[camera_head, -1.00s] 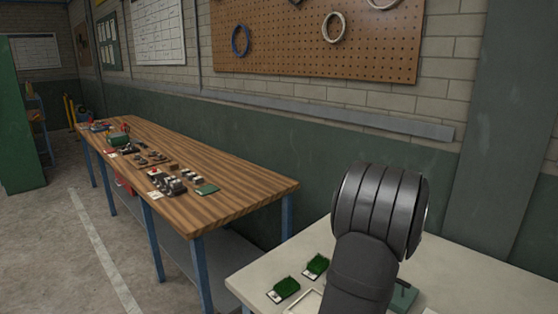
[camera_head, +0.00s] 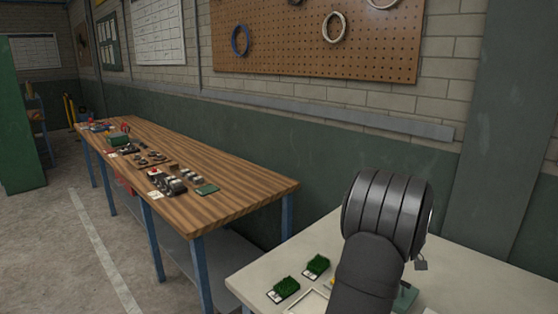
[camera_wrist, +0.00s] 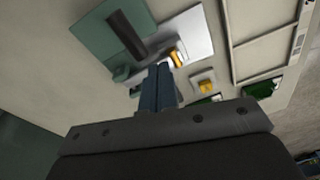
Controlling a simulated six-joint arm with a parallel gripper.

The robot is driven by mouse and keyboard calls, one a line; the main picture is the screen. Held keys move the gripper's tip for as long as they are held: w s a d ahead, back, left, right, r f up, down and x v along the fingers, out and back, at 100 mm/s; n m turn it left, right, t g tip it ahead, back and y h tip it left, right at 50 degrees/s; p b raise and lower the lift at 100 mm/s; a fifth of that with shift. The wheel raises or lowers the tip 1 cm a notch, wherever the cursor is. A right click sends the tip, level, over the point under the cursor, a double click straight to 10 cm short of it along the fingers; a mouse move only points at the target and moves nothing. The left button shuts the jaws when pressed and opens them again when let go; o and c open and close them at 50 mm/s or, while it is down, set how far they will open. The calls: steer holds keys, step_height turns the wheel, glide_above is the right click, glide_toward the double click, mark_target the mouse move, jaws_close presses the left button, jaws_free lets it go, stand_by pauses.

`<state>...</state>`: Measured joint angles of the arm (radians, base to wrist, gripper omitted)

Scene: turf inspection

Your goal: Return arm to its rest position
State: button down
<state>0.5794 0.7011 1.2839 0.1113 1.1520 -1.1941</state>
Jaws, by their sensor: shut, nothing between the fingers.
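My arm (camera_head: 375,250) rises over the pale table (camera_head: 247,277) at the lower right of the head view and hides part of it. My gripper (camera_wrist: 160,72) shows in the wrist view with its two fingers together and nothing between them. It is above the tabletop, near a green plate with a dark bar (camera_wrist: 112,45) and a white plate (camera_wrist: 197,45). In the head view my fingers are hidden behind the arm.
Two green turf pieces (camera_head: 284,289) (camera_head: 316,265) lie on the pale table beside a white frame (camera_head: 308,303). A small yellow block (camera_wrist: 204,84) lies near my fingers. A wooden workbench (camera_head: 240,187) with several items stands to the left. A wall is behind.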

steer(key=shift+s+d+n, duration=0.15)
steer(key=shift+d+n, duration=0.25)
steer(key=shift+n, duration=0.1)
steer(key=c, duration=1.2)
jaws_free()
steer(key=o, duration=0.4)
steer(key=shift+r, duration=0.2)
steer(key=o, duration=0.7)
steer(key=r+m, duration=0.1)
steer(key=s+r+m+h, duration=0.1)
steer(key=shift+a+r, duration=0.2)
steer(key=shift+r, duration=0.15)
steer(key=shift+o, duration=0.5)
step_height(320, 180, up, 6)
steer(key=s+a+m+t+h, duration=0.1)
steer(key=s+m, duration=0.2)
steer(key=m, duration=0.2)
steer(key=shift+m+h, duration=0.3)
steer(key=s+a+r+m+t+h, duration=0.2)
steer(key=s+a+r+m, duration=0.1)
steer(key=s+r+m, duration=0.45)
steer(key=w+d+f+m, duration=0.1)
steer(key=w+d+f, duration=0.2)
steer(key=w+f, duration=0.2)
step_height(320, 180, down, 3)
steer(key=shift+d+f+m, duration=0.15)
steer(key=shift+d+m, duration=0.1)
steer(key=shift+m, duration=0.1)
